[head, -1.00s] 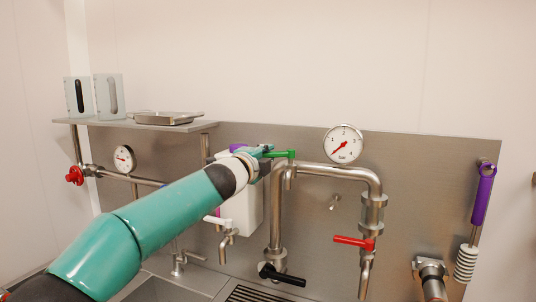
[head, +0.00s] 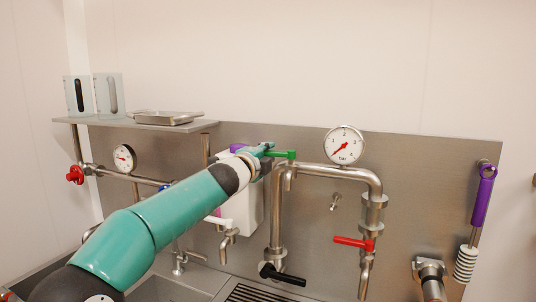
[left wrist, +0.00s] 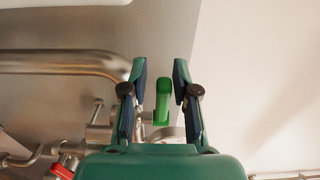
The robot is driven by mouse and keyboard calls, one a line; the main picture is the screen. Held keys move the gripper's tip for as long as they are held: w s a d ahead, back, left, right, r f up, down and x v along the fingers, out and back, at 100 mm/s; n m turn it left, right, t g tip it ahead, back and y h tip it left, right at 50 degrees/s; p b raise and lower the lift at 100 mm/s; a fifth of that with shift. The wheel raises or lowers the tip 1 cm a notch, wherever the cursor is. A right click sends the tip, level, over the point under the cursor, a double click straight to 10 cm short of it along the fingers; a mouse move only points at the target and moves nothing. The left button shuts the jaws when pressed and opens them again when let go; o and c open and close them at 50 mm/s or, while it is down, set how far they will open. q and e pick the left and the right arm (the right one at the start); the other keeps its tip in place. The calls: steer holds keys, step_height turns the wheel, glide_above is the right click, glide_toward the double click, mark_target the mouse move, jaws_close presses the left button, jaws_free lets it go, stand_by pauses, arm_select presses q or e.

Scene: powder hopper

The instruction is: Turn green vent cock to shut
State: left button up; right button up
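The green vent cock handle (head: 283,154) sits on top of the steel pipe bend in the head view and points sideways to the right. My left gripper (head: 264,150) is right beside it, at the handle's left end. In the left wrist view the green handle (left wrist: 162,98) stands between the two fingers of my left gripper (left wrist: 160,85), with visible gaps on both sides, so the fingers are open around it. The right gripper is not in view.
A steel pipe (head: 335,171) runs right from the cock, under a pressure gauge (head: 344,145). A red handle (head: 353,242) and a black handle (head: 282,274) sit lower. A white container (head: 240,212) is behind my arm. A shelf (head: 135,125) is at upper left.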

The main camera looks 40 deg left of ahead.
arm_select(q)
steer(key=shift+o, duration=0.8)
steer(key=shift+d, duration=0.1)
steer(key=b+v, duration=0.3)
steer(key=v, duration=0.6)
